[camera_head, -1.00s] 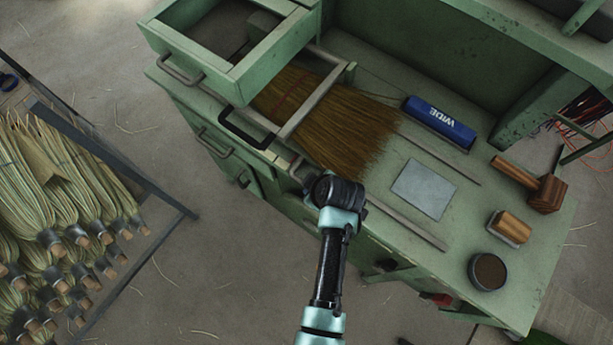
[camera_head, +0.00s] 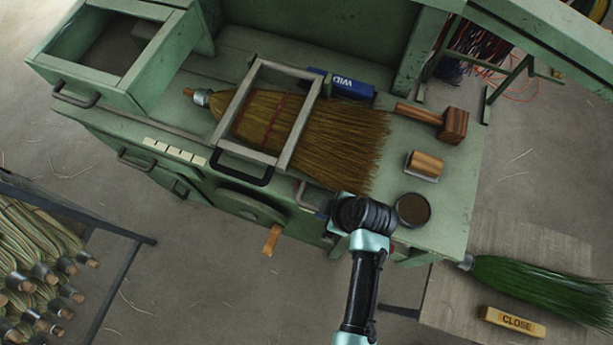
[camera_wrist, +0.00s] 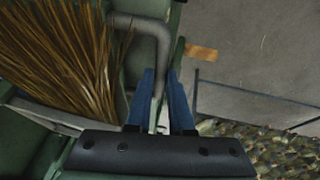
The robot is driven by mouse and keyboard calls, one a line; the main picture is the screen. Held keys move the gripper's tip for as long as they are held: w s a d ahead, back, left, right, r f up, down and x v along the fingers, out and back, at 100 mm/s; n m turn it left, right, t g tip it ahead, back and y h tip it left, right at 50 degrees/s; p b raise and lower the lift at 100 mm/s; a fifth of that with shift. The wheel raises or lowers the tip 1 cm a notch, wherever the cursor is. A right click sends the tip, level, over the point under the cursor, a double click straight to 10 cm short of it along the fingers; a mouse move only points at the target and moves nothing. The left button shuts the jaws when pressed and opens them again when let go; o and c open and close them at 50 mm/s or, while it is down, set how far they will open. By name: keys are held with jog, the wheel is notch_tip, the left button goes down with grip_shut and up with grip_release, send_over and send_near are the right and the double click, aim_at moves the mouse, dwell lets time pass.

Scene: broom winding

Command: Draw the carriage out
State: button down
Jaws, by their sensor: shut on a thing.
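The carriage, a pale open rectangular frame (camera_head: 297,138) with a black front handle (camera_head: 243,173), lies over a straw broom (camera_head: 345,130) on the green bench. The broom's handle end points left and its bristles spread right past the frame. My gripper (camera_head: 325,207) is at the bench's front edge, by the bristle tips. In the wrist view its blue fingers (camera_wrist: 162,78) are shut on a grey bar handle (camera_wrist: 150,22) beside the bristles. That handle also shows just left of my gripper in the head view; where it joins is hidden.
A green open box (camera_head: 45,65) stands at the bench's left. A wooden lever (camera_head: 271,240) hangs in front. Floor right holds a green broom (camera_head: 540,285).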

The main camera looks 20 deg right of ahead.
jog(key=shift+s+d, duration=0.8)
jog(key=shift+d, duration=0.2)
jog(key=shift+f, duration=0.1)
jog(key=c, duration=0.8)
grip_release()
jog(key=shift+d, duration=0.1)
jog(key=shift+r, duration=0.3)
jog(key=b+v, duration=0.1)
jog(key=v, duration=1.1)
jog(key=shift+r, duration=0.25)
jog(key=shift+s+d, duration=0.1)
